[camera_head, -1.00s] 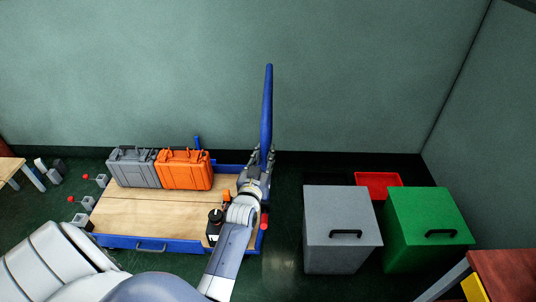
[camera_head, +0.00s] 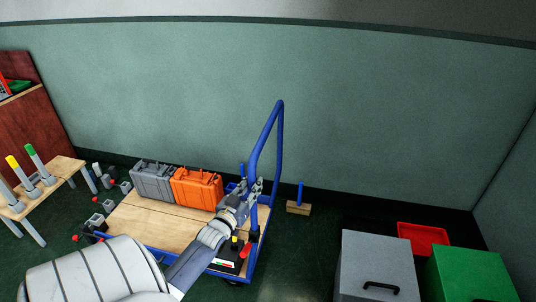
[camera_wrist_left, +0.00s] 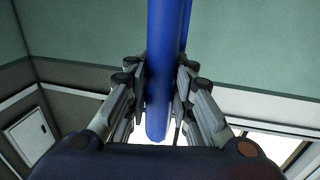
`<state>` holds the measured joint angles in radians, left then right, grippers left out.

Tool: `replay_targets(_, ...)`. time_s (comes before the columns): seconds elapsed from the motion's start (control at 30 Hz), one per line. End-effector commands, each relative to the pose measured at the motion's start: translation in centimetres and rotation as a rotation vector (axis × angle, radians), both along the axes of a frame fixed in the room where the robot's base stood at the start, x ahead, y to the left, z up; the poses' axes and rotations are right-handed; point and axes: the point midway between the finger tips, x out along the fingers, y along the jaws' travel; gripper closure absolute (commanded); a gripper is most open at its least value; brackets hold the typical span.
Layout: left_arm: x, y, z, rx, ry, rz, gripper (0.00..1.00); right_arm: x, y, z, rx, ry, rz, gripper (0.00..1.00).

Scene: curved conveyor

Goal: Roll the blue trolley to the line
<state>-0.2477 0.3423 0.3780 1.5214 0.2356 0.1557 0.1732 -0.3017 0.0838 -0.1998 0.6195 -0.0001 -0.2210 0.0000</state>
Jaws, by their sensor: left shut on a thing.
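The blue trolley (camera_head: 150,222) has a wooden deck in a blue frame and a tall blue handle (camera_head: 278,125) at its right end. A grey case (camera_head: 152,182) and an orange case (camera_head: 197,189) stand side by side along the deck's far edge. My left gripper (camera_head: 254,188) is shut on the handle's near upright, low down above the deck. The left wrist view shows its fingers (camera_wrist_left: 160,85) on both sides of the blue tube (camera_wrist_left: 162,40). My left arm covers the deck's near right part. I see no line on the floor. My right gripper is not in view.
A small table (camera_head: 68,170) with colour-tipped posts stands at the left. A grey bin (camera_head: 375,252), a green bin (camera_head: 470,275) and a red tray (camera_head: 423,238) are at the right. A wooden block with a blue post (camera_head: 298,207) stands by the wall. Dark floor is free between trolley and bins.

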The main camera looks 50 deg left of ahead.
Motion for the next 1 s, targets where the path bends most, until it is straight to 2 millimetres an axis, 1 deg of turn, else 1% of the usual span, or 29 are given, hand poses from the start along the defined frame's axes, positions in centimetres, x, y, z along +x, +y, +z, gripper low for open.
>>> replay_targets(0.03, -0.7, 1.5, 0.1, 0.009, 0.004, 0.007, 1.00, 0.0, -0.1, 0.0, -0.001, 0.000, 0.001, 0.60)
replay_targets(0.1, -1.4, 2.6, 0.2, 0.010, 0.004, 0.007, 1.00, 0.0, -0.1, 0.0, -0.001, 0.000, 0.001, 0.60)
replay_targets(0.4, -3.8, 6.6, 0.2, 0.007, 0.001, 0.005, 1.00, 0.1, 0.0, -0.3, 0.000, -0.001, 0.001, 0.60)
replay_targets(0.53, -4.6, 7.8, 0.2, 0.005, 0.001, 0.004, 1.00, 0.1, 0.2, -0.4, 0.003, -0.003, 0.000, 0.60)
replay_targets(0.7, -5.3, 8.8, 0.2, 0.004, -0.001, 0.003, 1.00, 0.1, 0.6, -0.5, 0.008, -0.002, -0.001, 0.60)
replay_targets(1.0, -5.7, 9.5, 0.2, 0.002, -0.002, 0.006, 1.00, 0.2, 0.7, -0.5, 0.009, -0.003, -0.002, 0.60)
